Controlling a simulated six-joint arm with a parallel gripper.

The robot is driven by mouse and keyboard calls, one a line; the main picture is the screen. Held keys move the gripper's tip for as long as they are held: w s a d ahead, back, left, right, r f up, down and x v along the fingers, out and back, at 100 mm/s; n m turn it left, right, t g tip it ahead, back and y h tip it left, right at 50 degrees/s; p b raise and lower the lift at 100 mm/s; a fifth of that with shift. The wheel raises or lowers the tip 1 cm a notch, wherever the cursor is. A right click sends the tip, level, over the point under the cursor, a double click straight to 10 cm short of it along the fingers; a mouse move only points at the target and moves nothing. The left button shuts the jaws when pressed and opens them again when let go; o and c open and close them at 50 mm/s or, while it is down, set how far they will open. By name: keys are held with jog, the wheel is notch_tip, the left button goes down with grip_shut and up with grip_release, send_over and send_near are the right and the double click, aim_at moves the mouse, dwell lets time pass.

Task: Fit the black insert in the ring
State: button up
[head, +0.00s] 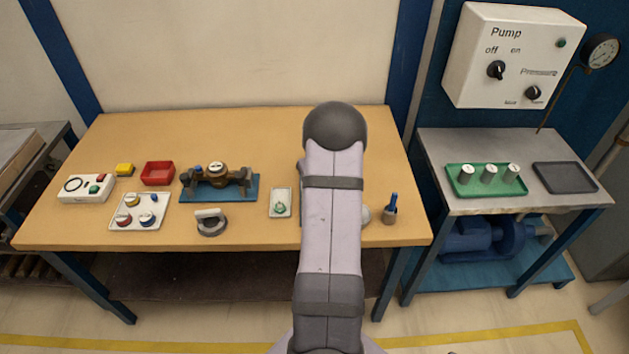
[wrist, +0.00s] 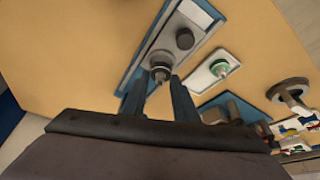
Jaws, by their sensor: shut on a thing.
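My gripper (wrist: 159,78) has its two blue fingers pointing away in the wrist view. It is shut on a small dark round piece (wrist: 160,75), which looks like the black insert; it is small and partly hidden by the fingers. Just behind it is a pale ring (wrist: 161,58) on a long grey plate (wrist: 152,45) edged in blue. I cannot tell whether the piece touches the ring or sits in it. A black cylinder (wrist: 184,38) stands farther along the plate. In the head view my arm hides the gripper, the plate and the ring.
Left of my arm is a white tray (head: 273,212) with a green piece. Farther left are a grey ring stand (head: 211,229), a blue base (head: 229,194) with a brown valve body (head: 216,175), and a red bin (head: 158,173). A cup with a blue tool (head: 390,213) stands right.

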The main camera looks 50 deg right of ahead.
jog(key=shift+f+b, duration=1.1)
jog(key=shift+b, duration=0.25)
dwell(0.9)
dwell(0.3)
jog(key=o, duration=1.4)
jog(key=shift+c, duration=0.2)
jog(key=shift+r, duration=0.15)
jog(key=shift+r+p, duration=2.05)
jog(key=shift+r, duration=1.3)
